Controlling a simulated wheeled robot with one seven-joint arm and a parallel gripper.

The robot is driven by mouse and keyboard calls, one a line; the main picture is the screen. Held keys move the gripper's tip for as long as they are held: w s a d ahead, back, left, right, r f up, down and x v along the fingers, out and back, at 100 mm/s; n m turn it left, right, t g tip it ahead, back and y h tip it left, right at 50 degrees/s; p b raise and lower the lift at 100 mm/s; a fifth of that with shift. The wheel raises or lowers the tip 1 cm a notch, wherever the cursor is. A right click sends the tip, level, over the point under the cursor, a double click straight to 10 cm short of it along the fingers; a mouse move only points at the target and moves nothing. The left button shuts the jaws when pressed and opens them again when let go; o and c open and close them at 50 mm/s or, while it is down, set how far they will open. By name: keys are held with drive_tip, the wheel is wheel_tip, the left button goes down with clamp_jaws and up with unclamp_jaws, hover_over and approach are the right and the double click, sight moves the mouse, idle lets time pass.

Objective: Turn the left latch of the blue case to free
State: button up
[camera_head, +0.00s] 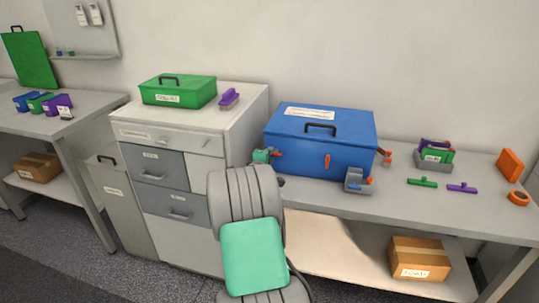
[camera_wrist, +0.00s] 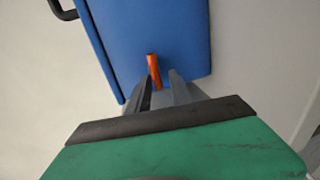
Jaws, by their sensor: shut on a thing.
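The blue case (camera_head: 306,150) stands closed on the bench, with a black handle and a white label on its lid. Its blue wall fills the top of the wrist view (camera_wrist: 150,40). The left latch (camera_head: 278,153) is a small orange lever on the case's left side; in the wrist view it is an orange bar (camera_wrist: 153,68) sticking up between my fingers. My gripper (camera_head: 271,155) is at that left side, its grey fingers (camera_wrist: 160,84) shut on the latch. The lower part of the latch is hidden by the fingers. A front orange latch (camera_head: 327,161) and a right one (camera_head: 384,152) also show.
A grey clamp-like block (camera_head: 356,182) stands before the case's front right corner. The white cabinet (camera_head: 240,112) with a green case (camera_head: 180,94) is close on the left. Green and purple tools (camera_head: 423,182) lie on the bench to the right.

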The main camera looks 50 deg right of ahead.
drive_tip(key=shift+o, duration=1.4)
drive_tip(key=shift+s+f, duration=0.1)
drive_tip(key=shift+f, duration=0.2)
drive_tip(key=shift+d+r, duration=0.1)
drive_tip(key=shift+r, duration=0.1)
drive_tip(key=shift+r, duration=0.15)
drive_tip(key=v, duration=0.7)
drive_tip(key=shift+s+a, duration=0.2)
drive_tip(key=shift+a, duration=0.2)
